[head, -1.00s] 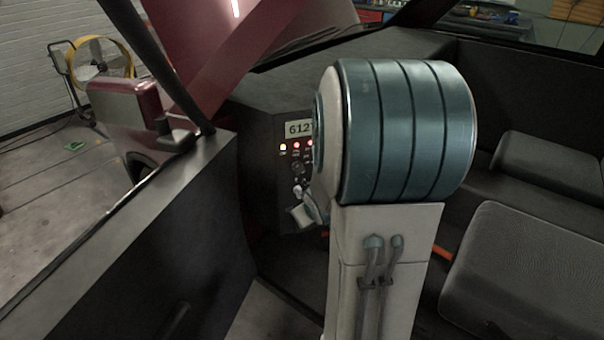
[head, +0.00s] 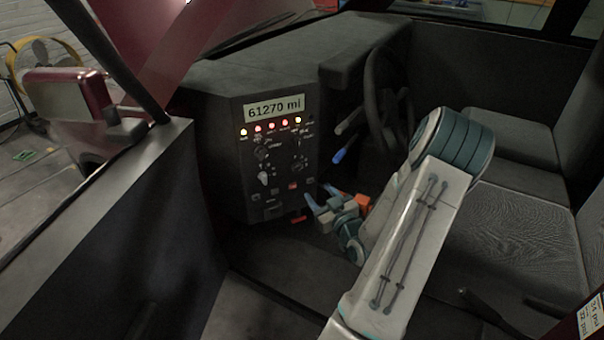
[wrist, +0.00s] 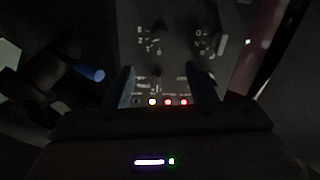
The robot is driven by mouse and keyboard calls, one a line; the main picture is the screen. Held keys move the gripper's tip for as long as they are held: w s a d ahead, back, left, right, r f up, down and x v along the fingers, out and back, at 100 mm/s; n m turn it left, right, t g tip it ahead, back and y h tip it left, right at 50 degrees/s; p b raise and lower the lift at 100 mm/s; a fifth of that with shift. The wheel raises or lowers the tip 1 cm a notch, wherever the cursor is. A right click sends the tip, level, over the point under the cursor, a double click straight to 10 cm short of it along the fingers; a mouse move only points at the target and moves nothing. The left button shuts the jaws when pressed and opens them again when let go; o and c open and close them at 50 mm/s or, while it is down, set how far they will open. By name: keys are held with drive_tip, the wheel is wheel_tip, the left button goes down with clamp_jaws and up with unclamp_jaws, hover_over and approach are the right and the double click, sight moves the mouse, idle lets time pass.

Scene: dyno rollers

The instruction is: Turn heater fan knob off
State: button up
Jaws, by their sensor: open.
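Below the lamps are several knobs, including a pale knob (head: 264,177) and a dark one (head: 262,153). Their labels are too small to read, so I cannot tell which is the heater fan knob. My gripper (head: 321,199) is open at the panel's lower right, apart from the pale knob. In the dark wrist view, my gripper's fingers (wrist: 166,86) stand apart with panel lamps (wrist: 168,102) between them; no knob is clearly held.
A steering wheel (head: 385,100) and a blue-tipped lever (head: 346,148) are right of the panel. The blue tip also shows in the wrist view (wrist: 92,73). Seats (head: 500,235) fill the right. The door (head: 110,235) and a mirror (head: 70,95) are at the left.

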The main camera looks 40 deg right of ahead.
sight(299, 169)
drive_tip(key=w, duration=0.4)
drive_tip(key=w+d, duration=0.1)
drive_tip(key=w, duration=0.2)
drive_tip(key=w+d, duration=0.1)
drive_tip(key=w, duration=0.3)
drive_tip(key=shift+w, duration=0.35)
drive_tip(key=c, duration=1)
